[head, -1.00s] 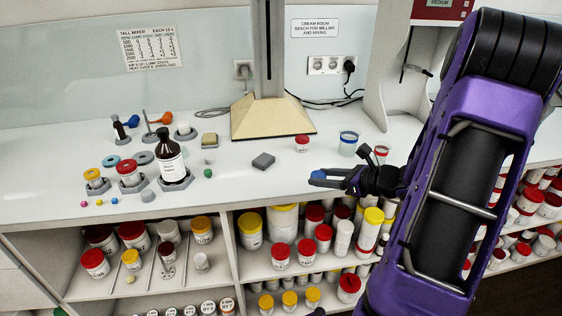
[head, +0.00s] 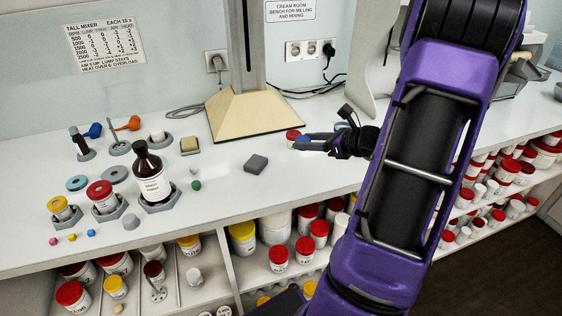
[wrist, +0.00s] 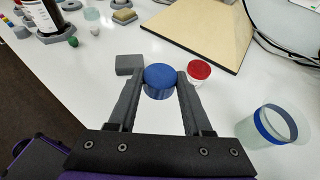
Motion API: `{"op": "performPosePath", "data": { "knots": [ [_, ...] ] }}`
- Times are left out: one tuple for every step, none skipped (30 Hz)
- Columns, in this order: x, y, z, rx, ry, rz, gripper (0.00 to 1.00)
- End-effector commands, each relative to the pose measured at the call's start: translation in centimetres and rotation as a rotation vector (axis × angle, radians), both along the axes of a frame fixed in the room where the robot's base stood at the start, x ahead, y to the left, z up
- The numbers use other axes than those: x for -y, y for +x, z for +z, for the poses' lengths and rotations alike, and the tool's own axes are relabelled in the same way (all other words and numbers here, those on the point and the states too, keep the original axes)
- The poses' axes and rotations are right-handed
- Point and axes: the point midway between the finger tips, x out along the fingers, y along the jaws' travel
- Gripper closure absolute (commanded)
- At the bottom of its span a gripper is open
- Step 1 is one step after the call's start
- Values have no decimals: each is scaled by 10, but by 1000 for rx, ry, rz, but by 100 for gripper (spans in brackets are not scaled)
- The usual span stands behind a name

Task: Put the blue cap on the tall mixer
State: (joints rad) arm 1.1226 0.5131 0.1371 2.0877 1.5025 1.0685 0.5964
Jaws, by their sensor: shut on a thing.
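My gripper (wrist: 160,92) is shut on a small round thing with a flat blue top, the blue cap (wrist: 160,75), seen between its fingertips in the wrist view. In the head view the blue cap (head: 303,140) shows only as a bit of blue at the fingers, over the bench and close to a red-lidded jar. A tall grey column on a wide cream base (head: 255,115) stands at the back of the bench, left of my gripper. I take it for the tall mixer; its top is out of view.
A grey block (head: 256,164) lies on the white bench (head: 230,215). The red-lidded jar (wrist: 199,73) and a clear blue-banded beaker (wrist: 272,127) are near my gripper. Shelves of jars lie below.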

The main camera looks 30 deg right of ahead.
Motion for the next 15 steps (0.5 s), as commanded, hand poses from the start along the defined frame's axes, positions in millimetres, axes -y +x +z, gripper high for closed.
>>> {"op": "performPosePath", "data": {
  "knots": [
    [0, -1, -13, -3, 5, -1, 100],
    [0, -1, -20, -3, 6, -1, 100],
    [0, -1, -27, -2, 6, -1, 100],
    [0, 0, -32, -2, 6, -2, 100],
    [0, 0, -37, -1, 5, -1, 100],
    [-1, 0, -42, -1, 5, -1, 100],
    [0, 0, -45, 0, 4, -1, 100],
    [0, 0, -47, 0, 2, 0, 100],
    [0, 0, -49, 0, 2, 1, 100],
    [0, 0, -51, 0, 2, 0, 100],
    [0, 0, -53, 0, 2, 0, 100],
    [0, 0, -57, 0, 3, 0, 100],
    [0, 0, -60, -1, 3, 0, 100],
    [0, 0, -64, -1, 3, 0, 100],
    [0, 0, -71, -2, 5, -1, 100]
  ]
}}
